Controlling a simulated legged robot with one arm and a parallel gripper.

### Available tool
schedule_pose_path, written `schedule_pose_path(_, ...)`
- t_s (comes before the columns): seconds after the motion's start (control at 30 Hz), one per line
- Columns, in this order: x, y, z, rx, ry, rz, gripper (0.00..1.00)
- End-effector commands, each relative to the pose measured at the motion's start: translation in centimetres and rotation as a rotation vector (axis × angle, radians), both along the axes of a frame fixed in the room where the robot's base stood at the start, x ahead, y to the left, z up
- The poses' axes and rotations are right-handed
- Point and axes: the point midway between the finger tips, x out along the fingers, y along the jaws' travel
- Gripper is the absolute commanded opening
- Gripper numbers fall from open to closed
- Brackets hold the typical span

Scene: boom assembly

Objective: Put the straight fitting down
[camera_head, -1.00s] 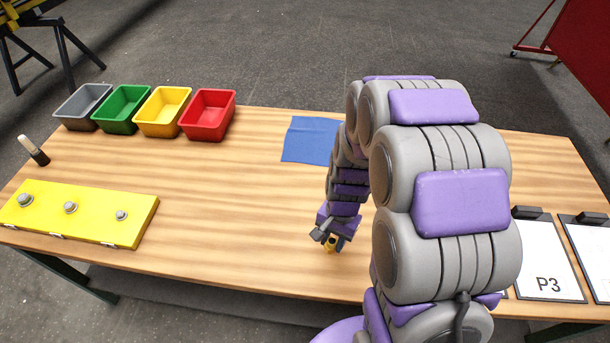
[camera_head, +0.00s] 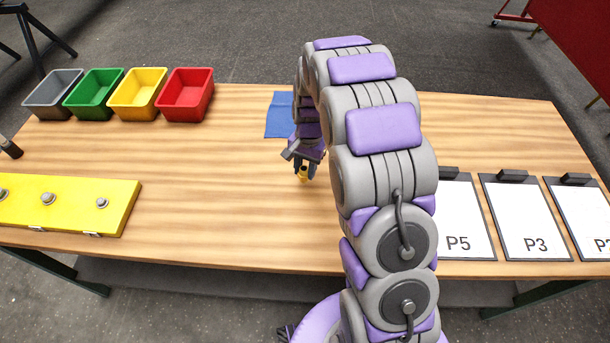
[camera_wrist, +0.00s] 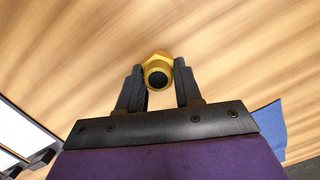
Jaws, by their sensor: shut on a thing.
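The straight fitting (camera_wrist: 157,71) is brass-yellow with a hex collar and a dark round opening facing the wrist camera. My gripper (camera_wrist: 160,85) is shut on it, with one dark finger on each side. In the head view the fitting (camera_head: 303,173) shows as a small yellow piece at the tip of my gripper (camera_head: 303,165), over the middle of the wooden table (camera_head: 220,200). I cannot tell whether its lower end touches the tabletop. Part of the fitting is hidden by the fingers.
Grey (camera_head: 52,97), green (camera_head: 95,97), yellow (camera_head: 138,97) and red bins (camera_head: 186,97) stand at the back left. A blue cloth (camera_head: 278,118) lies behind my gripper. A yellow block with knobs (camera_head: 75,217) is front left. Labelled boards, including P3 (camera_head: 525,215), lie right. The table's middle is clear.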

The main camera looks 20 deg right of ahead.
Motion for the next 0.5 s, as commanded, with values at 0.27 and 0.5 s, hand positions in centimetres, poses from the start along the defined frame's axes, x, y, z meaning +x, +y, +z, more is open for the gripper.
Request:
schedule_pose_path(0.27,0.1,0.0,-3.3,0.001,0.001,-0.001,0.01)
schedule_pose_path(0.5,0.1,0.0,-3.5,0.000,-0.001,-0.001,0.01)
